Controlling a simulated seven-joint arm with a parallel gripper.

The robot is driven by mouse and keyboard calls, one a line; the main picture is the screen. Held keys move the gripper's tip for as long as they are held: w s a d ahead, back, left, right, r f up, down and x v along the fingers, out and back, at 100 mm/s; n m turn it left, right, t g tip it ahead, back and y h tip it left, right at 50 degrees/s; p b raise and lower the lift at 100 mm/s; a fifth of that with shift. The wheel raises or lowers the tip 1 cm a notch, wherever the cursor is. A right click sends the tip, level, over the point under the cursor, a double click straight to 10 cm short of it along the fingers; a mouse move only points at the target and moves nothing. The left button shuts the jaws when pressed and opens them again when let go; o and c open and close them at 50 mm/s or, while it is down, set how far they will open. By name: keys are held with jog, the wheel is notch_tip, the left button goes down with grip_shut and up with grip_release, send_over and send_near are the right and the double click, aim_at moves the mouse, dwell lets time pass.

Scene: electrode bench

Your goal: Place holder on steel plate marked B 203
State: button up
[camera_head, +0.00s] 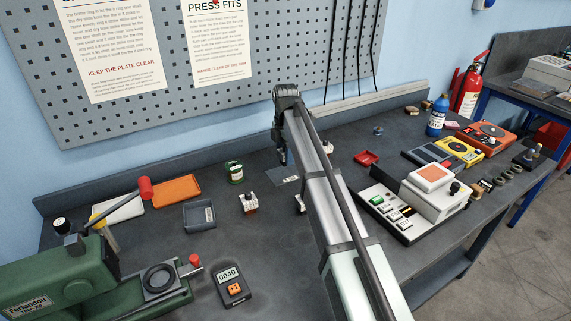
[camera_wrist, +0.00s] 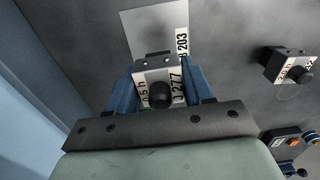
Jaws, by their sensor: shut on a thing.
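The holder (camera_wrist: 160,72) is a small block with a dark top, a black round knob and white labels reading "0.5 h" and "J 277". My gripper (camera_wrist: 160,88) is shut on it, a blue jaw on each side. The steel plate (camera_wrist: 145,28) with a white label ending in "B 203" lies just beyond the holder in the wrist view. The holder overlaps the plate's near edge in the picture; I cannot tell whether they touch. In the head view the plate (camera_head: 284,179) shows beside my arm, and the held holder cannot be made out.
Another labelled holder (camera_wrist: 288,65) stands to the right in the wrist view. In the head view, a holder (camera_head: 249,204), a green jar (camera_head: 234,172) and a grey tray (camera_head: 199,216) stand left of the plate. A red tray (camera_head: 366,158) and a white instrument (camera_head: 420,195) stand right.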

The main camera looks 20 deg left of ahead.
jog(key=shift+f, duration=1.95)
jog(key=shift+f, duration=0.1)
jog(key=o, duration=1.3)
notch_tip(320, 180, up, 12)
jog(key=shift+r, duration=0.1)
